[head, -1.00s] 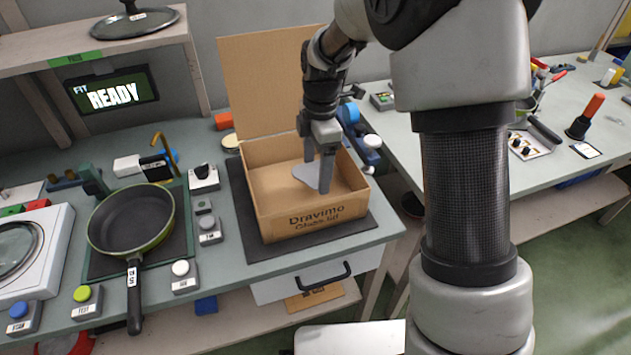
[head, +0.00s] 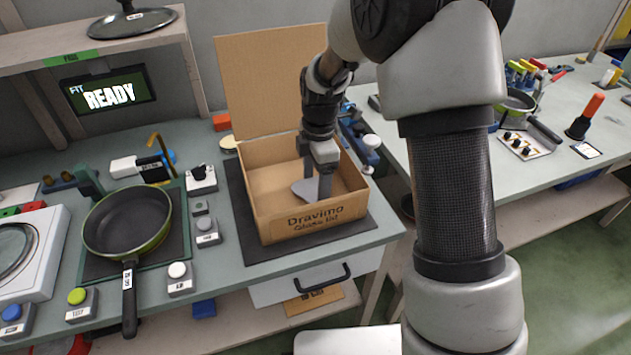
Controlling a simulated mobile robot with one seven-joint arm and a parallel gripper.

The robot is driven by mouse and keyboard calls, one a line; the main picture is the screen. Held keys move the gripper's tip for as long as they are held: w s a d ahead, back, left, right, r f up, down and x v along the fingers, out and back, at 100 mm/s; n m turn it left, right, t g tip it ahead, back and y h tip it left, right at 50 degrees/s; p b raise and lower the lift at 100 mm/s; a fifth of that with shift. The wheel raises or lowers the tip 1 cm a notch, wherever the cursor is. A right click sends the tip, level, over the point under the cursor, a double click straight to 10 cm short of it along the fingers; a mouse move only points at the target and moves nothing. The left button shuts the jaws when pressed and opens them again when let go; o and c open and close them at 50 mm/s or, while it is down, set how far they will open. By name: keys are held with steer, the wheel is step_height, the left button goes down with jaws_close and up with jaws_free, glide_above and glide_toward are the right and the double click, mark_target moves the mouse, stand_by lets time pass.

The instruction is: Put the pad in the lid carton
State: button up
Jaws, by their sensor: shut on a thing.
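The open cardboard carton (head: 310,220) stands on a dark mat on the bench, its flap upright at the back. Printing on its front starts with "Dravimo"; the rest is hard to read. My gripper (head: 316,186) reaches down inside the carton, fingers below the rim. It is shut on the grey flat pad (head: 303,190), which is held inside the carton walls, toward the front. The fingers hide part of the pad. I cannot tell whether the pad touches the carton floor.
A green-rimmed pan (head: 128,222) sits on the left of the bench, its handle toward the front. Button boxes (head: 180,278) stand between pan and carton. A glass lid (head: 134,22) lies on the shelf. A second table (head: 545,170) with tools is at right.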

steer(key=o, duration=1)
